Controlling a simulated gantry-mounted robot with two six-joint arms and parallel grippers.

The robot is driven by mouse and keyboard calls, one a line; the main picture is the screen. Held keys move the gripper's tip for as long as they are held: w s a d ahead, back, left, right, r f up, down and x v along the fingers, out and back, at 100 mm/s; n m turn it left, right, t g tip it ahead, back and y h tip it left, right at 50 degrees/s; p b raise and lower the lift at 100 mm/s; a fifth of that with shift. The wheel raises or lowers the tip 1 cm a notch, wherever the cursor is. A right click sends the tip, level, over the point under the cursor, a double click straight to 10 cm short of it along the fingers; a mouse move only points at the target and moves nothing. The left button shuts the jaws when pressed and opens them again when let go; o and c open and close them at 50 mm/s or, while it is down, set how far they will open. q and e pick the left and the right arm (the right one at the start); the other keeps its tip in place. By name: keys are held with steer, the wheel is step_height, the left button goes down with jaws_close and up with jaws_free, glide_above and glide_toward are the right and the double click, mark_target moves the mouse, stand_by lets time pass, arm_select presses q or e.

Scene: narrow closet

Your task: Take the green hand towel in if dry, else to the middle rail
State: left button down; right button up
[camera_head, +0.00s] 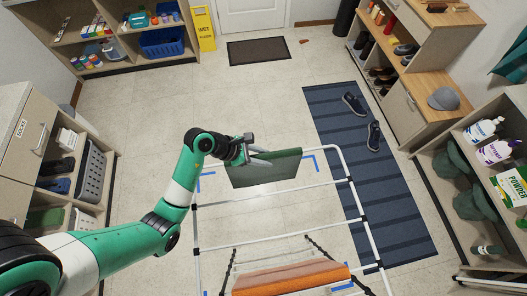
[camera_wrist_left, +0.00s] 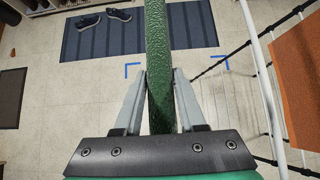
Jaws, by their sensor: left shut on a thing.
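The green hand towel (camera_head: 268,171) hangs at the far end of the white drying rack (camera_head: 347,178). My left gripper (camera_head: 262,156) is shut on its upper part. In the left wrist view, the towel (camera_wrist_left: 157,45) is a narrow, speckled dark green strip between the two grey fingers (camera_wrist_left: 160,80). The towel covers part of the rack's far side, and I cannot tell whether it touches a rail. I see no clear sign of wet or dry. The rails between it and the orange towel (camera_head: 290,279) look bare. My right gripper is not in view.
Blue corner marks (camera_head: 312,159) lie on the floor around the rack. A dark blue striped mat (camera_head: 372,180) with shoes (camera_head: 374,136) lies to the right. Shelves line both side walls. A yellow wet-floor sign (camera_head: 203,28) stands at the back.

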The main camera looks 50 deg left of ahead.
arm_select(q)
step_height(320, 180, up, 28)
steer(key=p, duration=1.1)
steer(key=shift+p, duration=0.3)
steer(key=shift+w, duration=0.1)
